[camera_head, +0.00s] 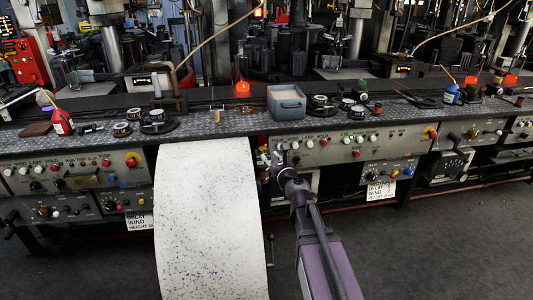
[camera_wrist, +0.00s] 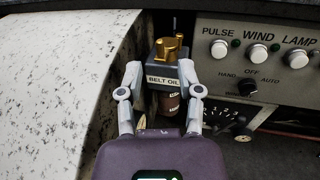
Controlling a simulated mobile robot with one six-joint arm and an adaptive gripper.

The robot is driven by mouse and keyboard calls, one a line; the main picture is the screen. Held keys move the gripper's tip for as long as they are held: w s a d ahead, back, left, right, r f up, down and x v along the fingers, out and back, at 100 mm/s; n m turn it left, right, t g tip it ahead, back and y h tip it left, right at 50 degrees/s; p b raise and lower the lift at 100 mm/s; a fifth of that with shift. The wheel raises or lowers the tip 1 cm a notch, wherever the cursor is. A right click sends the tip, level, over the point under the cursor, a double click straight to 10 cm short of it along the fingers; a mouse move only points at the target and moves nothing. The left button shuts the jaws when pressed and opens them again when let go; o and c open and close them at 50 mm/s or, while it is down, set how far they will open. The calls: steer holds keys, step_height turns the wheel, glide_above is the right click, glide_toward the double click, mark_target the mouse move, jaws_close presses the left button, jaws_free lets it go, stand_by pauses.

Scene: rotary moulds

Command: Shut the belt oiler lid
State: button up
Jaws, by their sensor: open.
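The belt oiler (camera_wrist: 164,72) is a small dark box labelled "BELT OIL" in the wrist view, with a brass piece (camera_wrist: 170,48) on top and a brownish jar below. Whether the brass piece is the lid, and how far it stands open, I cannot tell. My gripper (camera_wrist: 160,72) is open, one finger on each side of the labelled box. The fingertips look close to its sides; contact is unclear. In the head view my gripper (camera_head: 272,160) is at the panel front beside the white belt, and the oiler is too small to make out.
The speckled white belt (camera_head: 208,215) slopes down at the left of my gripper. A control panel (camera_wrist: 262,50) with knobs and a dial is close on the right. A grey bin (camera_head: 287,104), a red bottle (camera_head: 62,122) and small pots stand on the bench above.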

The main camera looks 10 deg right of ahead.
steer(key=v, duration=0.6)
steer(key=shift+s, duration=0.25)
steer(key=shift+s, duration=0.15)
